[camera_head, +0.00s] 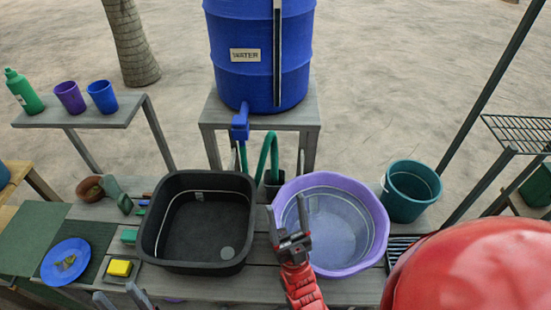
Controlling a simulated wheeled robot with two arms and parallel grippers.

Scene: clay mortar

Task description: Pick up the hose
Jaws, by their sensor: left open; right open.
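The green hose (265,152) arches up behind the tubs, below the blue tap (240,124) of the water barrel. Its lower part goes down into a dark holder between the black and purple tubs; a green length also hangs below the tap. My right gripper (288,211) is open and empty over the left part of the purple tub, nearer to me than the hose and apart from it in the picture. My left gripper (121,296) is at the bottom edge, open and empty, with only its grey fingertips showing, far from the hose.
The black basin (168,264) and the purple tub (381,225) fill the middle of the bench. A teal bucket (410,205) stands to the right. A blue plate (66,262) and a yellow sponge (120,268) lie on the left. The blue barrel (262,80) stands behind.

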